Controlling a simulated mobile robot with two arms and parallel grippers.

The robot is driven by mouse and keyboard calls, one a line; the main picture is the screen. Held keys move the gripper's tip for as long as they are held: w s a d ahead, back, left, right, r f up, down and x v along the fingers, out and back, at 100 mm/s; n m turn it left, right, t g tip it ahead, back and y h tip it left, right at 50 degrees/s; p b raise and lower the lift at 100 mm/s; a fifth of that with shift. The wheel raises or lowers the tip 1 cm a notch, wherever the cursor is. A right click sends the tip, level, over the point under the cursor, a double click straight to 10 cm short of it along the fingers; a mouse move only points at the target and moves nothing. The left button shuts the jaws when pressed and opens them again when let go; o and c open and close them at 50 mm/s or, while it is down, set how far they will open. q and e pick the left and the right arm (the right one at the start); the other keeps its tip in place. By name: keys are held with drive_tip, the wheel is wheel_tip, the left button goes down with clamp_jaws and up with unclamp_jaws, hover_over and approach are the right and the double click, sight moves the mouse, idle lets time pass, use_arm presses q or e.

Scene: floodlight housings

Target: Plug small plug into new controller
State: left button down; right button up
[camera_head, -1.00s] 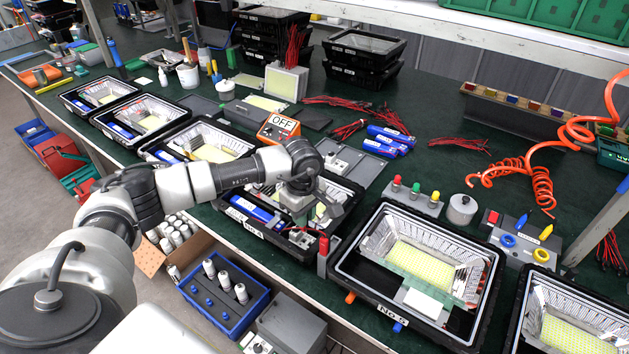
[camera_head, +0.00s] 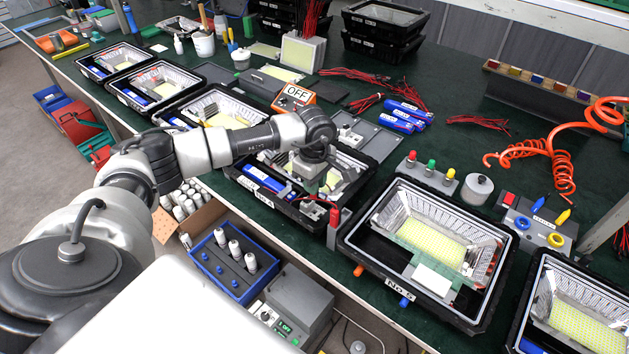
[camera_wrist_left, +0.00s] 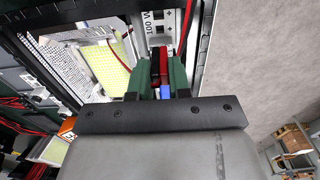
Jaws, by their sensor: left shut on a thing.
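My left gripper (camera_head: 312,182) reaches down over the black floodlight housing (camera_head: 349,176), the one with a blue battery pack (camera_head: 262,179) inside. In the left wrist view its two green fingers (camera_wrist_left: 161,76) are closed on the small plug (camera_wrist_left: 163,60), which shows as a narrow red and black piece with some blue behind it. The plug's exact shape is mostly hidden by the fingers. A grey controller (camera_wrist_left: 157,28) marked "100 W" with plus and minus signs lies just beyond the fingertips. I cannot tell whether the plug touches it. My right gripper is not in view.
Another housing, No 5 (camera_head: 402,286), stands close to the right. Red wires run close beside the fingers. A yellow LED panel (camera_wrist_left: 103,62) shows inside the housing.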

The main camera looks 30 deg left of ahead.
use_arm(q)
wheel_tip(320, 180, down, 3)
drive_tip(key=shift+f+b, duration=0.1)
drive_tip(key=shift+b, duration=0.85)
drive_tip(key=shift+f+b, duration=0.3)
drive_tip(key=shift+f, duration=0.05)
drive_tip(key=shift+b, duration=0.45)
idle(0.7)
drive_tip(key=shift+f+b, duration=0.65)
drive_tip(key=shift+f, duration=0.05)
drive_tip(key=shift+r, duration=0.1)
drive_tip(key=shift+r, duration=0.3)
idle(0.4)
